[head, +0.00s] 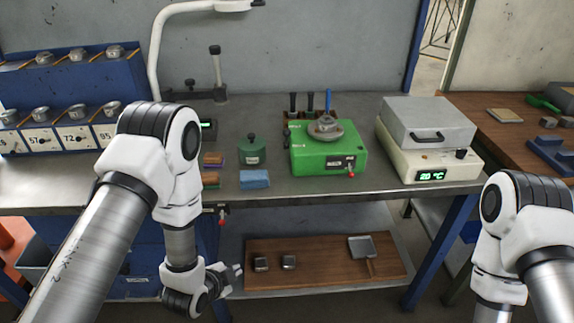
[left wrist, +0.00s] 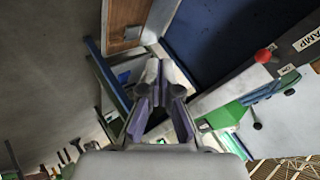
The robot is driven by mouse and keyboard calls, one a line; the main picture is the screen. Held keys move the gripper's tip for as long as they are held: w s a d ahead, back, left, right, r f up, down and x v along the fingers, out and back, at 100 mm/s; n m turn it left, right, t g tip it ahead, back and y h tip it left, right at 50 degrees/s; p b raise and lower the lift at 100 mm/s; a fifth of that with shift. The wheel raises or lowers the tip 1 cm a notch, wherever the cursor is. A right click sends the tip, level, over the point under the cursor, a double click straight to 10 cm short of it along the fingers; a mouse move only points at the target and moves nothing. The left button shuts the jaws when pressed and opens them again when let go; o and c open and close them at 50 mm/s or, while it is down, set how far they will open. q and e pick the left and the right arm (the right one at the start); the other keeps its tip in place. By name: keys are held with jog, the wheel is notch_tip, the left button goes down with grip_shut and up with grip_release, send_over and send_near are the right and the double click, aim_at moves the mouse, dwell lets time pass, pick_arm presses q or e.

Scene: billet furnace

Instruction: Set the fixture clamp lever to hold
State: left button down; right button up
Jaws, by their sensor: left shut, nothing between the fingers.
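A small lever with a red knob (head: 222,211) sits at the front edge of the steel bench, beside my left forearm. In the left wrist view a red knob (left wrist: 264,56) shows at the right, beside a partly cut-off label ending in "AMP". My left gripper (head: 236,272) is below the bench top, in front of the lower shelf, apart from the red knob. It also shows in the left wrist view (left wrist: 160,78), shut and empty, with the red knob off to its right. My right arm shows at the lower right, but its gripper is out of view.
A green box (head: 325,158) with its own red-tipped lever stands on the steel bench (head: 290,190). A heater reading 20 °C (head: 431,165) stands to its right. A wooden board (head: 325,262) with two small metal blocks and a scoop lies on the lower shelf.

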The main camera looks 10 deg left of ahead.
pick_arm(q)
jog(key=w+d+r+m+t+h+b, duration=0.25)
jog(key=w+r+m+t+b, duration=0.3)
jog(key=w, duration=0.55)
jog(key=w+d+r+m+t+h+b, duration=0.1)
jog(key=w+d+r+m+t+b, duration=0.1)
jog(key=r, duration=0.4)
jog(key=w+d+r+m+t+h+b, duration=0.1)
jog(key=w+d+r+m+t+b, duration=0.1)
jog(key=r, duration=0.4)
jog(key=shift+w+r+m+h+b, duration=0.15)
jog(key=shift+w+m+h+b, duration=0.2)
jog(key=shift+w+m+b, duration=0.65)
pick_arm(e)
notch_tip(320, 180, down, 14)
pick_arm(q)
jog(key=shift+s+r+n, duration=0.1)
jog(key=shift+s+n, duration=0.1)
jog(key=shift+n, duration=0.15)
pick_arm(e)
jog(key=shift+w+r, duration=0.15)
